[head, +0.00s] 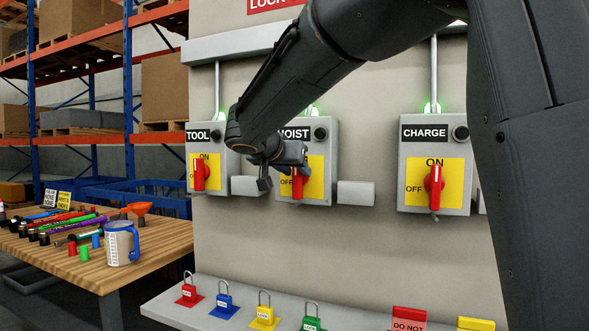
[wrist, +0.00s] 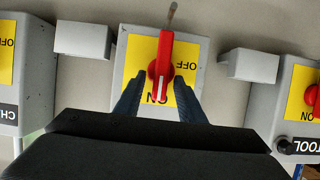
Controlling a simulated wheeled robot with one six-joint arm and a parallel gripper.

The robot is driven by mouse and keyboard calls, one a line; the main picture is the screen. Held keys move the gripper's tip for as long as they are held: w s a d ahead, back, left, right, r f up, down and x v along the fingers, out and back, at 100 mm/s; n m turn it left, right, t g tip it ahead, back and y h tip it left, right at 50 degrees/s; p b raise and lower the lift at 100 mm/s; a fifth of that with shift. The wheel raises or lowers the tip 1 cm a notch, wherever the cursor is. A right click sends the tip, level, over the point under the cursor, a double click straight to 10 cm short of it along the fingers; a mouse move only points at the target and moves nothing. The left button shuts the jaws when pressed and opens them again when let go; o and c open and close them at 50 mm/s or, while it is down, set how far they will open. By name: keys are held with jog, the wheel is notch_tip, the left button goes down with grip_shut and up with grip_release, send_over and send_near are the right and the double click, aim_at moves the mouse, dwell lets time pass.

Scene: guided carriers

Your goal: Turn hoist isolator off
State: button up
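The hoist isolator (head: 317,193) is a grey wall box with a yellow plate and a red rotary handle (head: 297,184). The handle stands upright, in line with ON; OFF is to its left in the head view. A green light glows above the box. My gripper (head: 276,178) is in front of the box's left part and hides some of the label and plate. In the wrist view, which is upside down, the red handle (wrist: 165,55) lies between the two spread fingers of my gripper (wrist: 158,84). Gaps show on both sides; the fingers appear not to touch it.
The tool isolator (head: 205,150) is to the left and the charge isolator (head: 434,150) to the right, handles upright. Small grey boxes (head: 356,193) sit between them. A ledge with coloured padlocks (head: 264,312) runs below. A wooden table (head: 150,247) with tools stands left.

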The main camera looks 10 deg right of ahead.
grip_shut()
jog(key=shift+w+a+f+b, duration=0.1)
jog(key=shift+a+f+b, duration=0.05)
jog(key=shift+b, duration=0.25)
jog(key=shift+w+a+f+n+g+h+b, duration=0.15)
jog(key=shift+n+h+b, duration=0.15)
jog(key=shift+n+b, duration=0.15)
jog(key=shift+a+r+n+g+h+b, duration=0.15)
jog(key=shift+n+h+b, duration=0.15)
jog(key=shift+n+b, duration=0.15)
jog(key=shift+w+a+f+n+g+h+b, duration=0.1)
jog(key=shift+n+g+h+b, duration=0.05)
jog(key=shift+n+h+b, duration=0.35)
jog(key=shift+w+a+f+n+g+h+b, duration=0.15)
jog(key=shift+n+h+b, duration=0.25)
jog(key=shift+n, duration=0.3)
jog(key=n+h, duration=0.1)
jog(key=n, duration=0.2)
jog(key=f+n+h+b, duration=0.1)
jog(key=n+h, duration=0.1)
jog(key=n, duration=0.1)
jog(key=n+h+b, duration=0.1)
jog(key=n, duration=0.2)
jog(key=shift+w+a+f, duration=0.25)
jog(key=shift+a+f, duration=0.05)
jog(key=shift+a, duration=0.05)
jog(key=shift+n, duration=0.3)
